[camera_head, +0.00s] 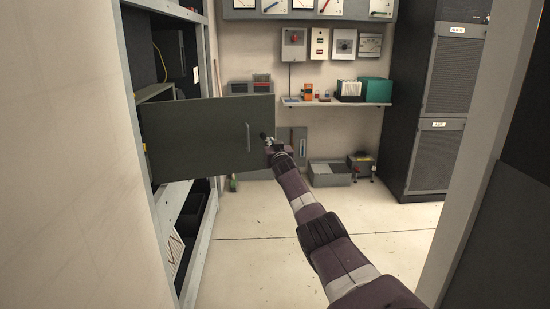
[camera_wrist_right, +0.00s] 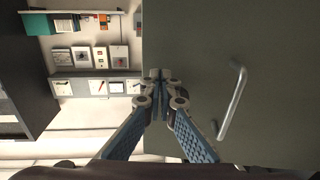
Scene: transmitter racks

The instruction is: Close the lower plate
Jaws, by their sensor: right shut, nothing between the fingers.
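The lower plate (camera_head: 190,138) is a dark grey-green hinged panel on the rack at left. It stands swung out from the rack, with its handle (camera_head: 248,137) near its free right edge. In the right wrist view the plate (camera_wrist_right: 275,50) fills the right side, with the metal handle (camera_wrist_right: 234,100) in clear sight. My right gripper (camera_head: 265,137) is just right of the plate's free edge. In the wrist view its fingertips (camera_wrist_right: 160,75) are together and empty, beside the handle and not around it. I cannot tell whether they touch the plate. My left gripper is not in view.
The rack frame (camera_head: 210,225) stands at left, with open bays above and below the plate. A wall shelf (camera_head: 335,102) holds several small items behind my arm. Grey boxes (camera_head: 328,174) sit on the floor. A dark cabinet (camera_head: 432,100) stands at right. The middle floor is clear.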

